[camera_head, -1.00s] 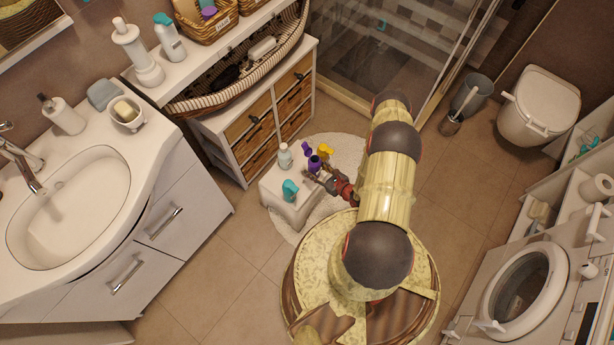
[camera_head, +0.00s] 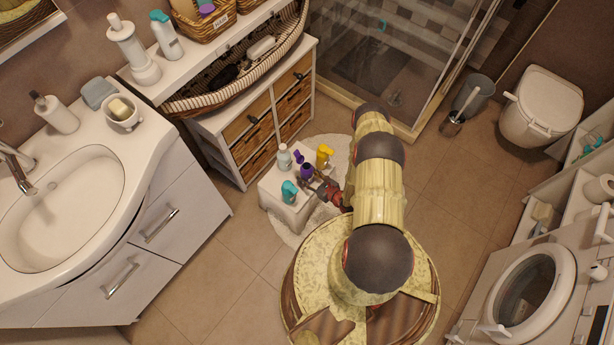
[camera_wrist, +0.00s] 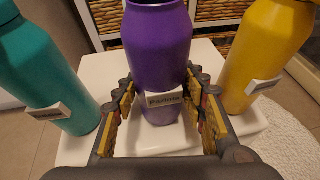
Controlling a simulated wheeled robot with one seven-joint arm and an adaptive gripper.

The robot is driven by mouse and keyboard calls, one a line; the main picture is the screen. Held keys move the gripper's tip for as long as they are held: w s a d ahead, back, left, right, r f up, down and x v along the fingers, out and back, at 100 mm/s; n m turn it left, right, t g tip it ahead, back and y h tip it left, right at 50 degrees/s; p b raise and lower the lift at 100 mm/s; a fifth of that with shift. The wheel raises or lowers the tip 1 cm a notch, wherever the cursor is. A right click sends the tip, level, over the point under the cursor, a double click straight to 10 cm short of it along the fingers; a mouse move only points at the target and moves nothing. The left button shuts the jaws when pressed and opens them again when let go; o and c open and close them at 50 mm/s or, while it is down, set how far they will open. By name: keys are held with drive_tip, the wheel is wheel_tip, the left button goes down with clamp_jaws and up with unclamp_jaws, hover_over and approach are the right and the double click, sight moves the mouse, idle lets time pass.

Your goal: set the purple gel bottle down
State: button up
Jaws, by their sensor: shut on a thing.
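The purple gel bottle (camera_head: 307,171) is upright over the white stool (camera_head: 275,197). In the wrist view the bottle (camera_wrist: 158,50) stands between the two fingers of my gripper (camera_wrist: 160,112), which are shut on its lower part, beside a pale label. Its base is close to the white seat (camera_wrist: 97,66); I cannot tell whether it touches. My gripper (camera_head: 322,186) reaches in from the right in the head view.
A teal bottle (camera_wrist: 38,65) stands left of the purple one and a yellow bottle (camera_wrist: 268,50) stands right, both close to my fingers. A pale bottle (camera_head: 284,158) stands at the stool's back. The wicker drawers (camera_head: 258,135) are behind; a round rug (camera_head: 330,148) lies around.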

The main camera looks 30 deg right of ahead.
drive_tip(key=o, duration=1.3)
drive_tip(key=shift+f, duration=0.1)
